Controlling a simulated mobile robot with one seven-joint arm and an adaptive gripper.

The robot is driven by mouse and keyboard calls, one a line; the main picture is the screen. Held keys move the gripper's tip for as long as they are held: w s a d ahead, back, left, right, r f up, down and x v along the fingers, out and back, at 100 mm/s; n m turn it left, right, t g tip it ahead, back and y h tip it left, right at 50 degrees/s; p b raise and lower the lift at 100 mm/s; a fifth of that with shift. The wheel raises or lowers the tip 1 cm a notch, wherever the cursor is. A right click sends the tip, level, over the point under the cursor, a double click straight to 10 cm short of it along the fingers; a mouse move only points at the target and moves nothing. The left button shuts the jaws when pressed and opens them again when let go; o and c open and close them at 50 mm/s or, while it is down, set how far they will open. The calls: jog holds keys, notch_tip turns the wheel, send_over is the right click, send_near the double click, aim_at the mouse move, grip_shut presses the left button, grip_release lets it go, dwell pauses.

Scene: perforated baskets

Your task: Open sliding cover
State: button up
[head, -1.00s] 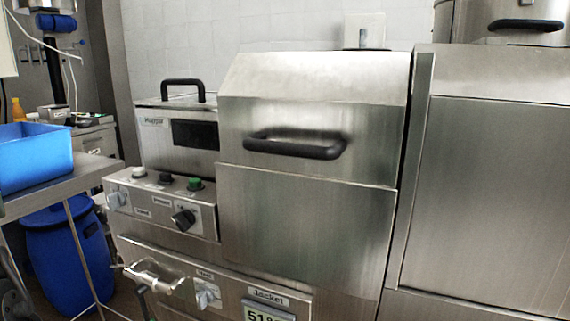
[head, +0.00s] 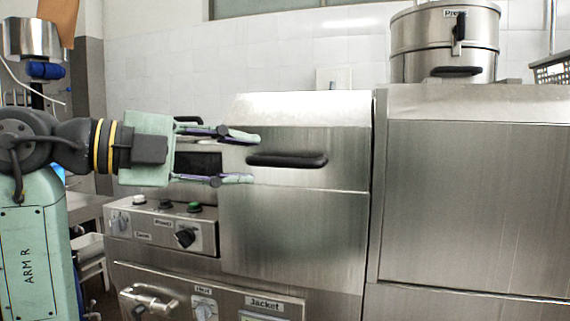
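The sliding cover (head: 300,112) is the upper stainless-steel part of the machine in the middle of the head view. It has a sloped top and a horizontal black handle (head: 287,160) on its front. The cover sits down on the steel front panel (head: 290,235), with a seam between them. My gripper (head: 245,158) points right, with its two fingers spread apart, one above the other. Nothing is between the fingers. I cannot tell the depth gap to the handle.
A control panel with knobs and buttons (head: 165,222) lies below my gripper. A steel box partly shows behind the fingers. A large steel cabinet (head: 475,200) stands close on the right, with a lidded pot (head: 445,45) on top.

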aim_at(279, 162)
jog(key=x, duration=0.8)
jog(key=shift+p, duration=0.4)
jog(key=shift+c, duration=0.2)
grip_shut()
